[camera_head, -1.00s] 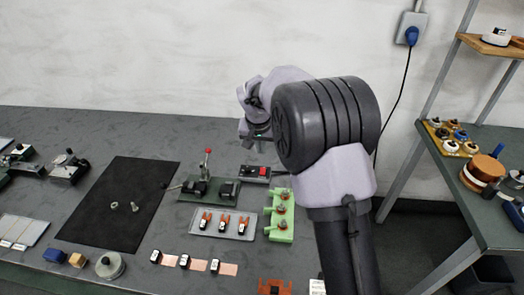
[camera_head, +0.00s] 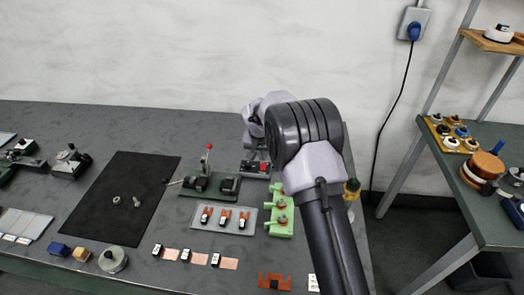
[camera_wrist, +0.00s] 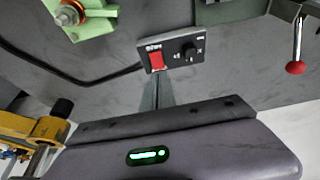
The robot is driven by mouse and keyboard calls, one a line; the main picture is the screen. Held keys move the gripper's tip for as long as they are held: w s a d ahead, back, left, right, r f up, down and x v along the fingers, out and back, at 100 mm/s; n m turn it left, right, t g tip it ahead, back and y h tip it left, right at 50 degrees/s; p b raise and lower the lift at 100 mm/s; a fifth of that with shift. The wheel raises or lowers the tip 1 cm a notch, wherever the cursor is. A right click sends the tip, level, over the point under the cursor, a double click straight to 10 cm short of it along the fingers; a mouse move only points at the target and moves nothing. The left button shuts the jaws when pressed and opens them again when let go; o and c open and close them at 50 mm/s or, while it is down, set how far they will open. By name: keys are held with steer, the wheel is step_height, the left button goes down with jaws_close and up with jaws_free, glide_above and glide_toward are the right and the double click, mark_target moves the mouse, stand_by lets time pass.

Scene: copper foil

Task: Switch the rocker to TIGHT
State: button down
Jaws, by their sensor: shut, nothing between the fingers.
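The black control box (camera_head: 247,168) sits on the bench behind the green fixtures. In the wrist view the box (camera_wrist: 173,61) carries a red rocker (camera_wrist: 156,61) at its left and a black knob (camera_wrist: 189,52) at its right, with small white markings too small to read. My gripper (camera_wrist: 157,78) is shut and empty. Its narrow fingertips reach toward the lower edge of the box, just below the red rocker. I cannot tell whether they touch it. In the head view the red rocker (camera_head: 264,167) shows beside my gripper, which is partly hidden behind my arm.
A green fixture with a red-knobbed lever (camera_head: 209,147) stands just left of the box. A light green block (camera_head: 278,212) stands in front of it. A grey tray (camera_head: 218,227) holds small clips. A dark mat (camera_head: 120,195) lies left. A cable runs from the box.

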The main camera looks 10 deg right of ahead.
mark_target(263, 164)
steer(key=shift+s+b+x, duration=0.15)
steer(key=shift+b+x, duration=0.05)
steer(key=shift+x, duration=0.65)
steer(key=shift+s+b+x, duration=0.15)
steer(key=shift+x, duration=0.7)
steer(key=shift+a+f, duration=0.1)
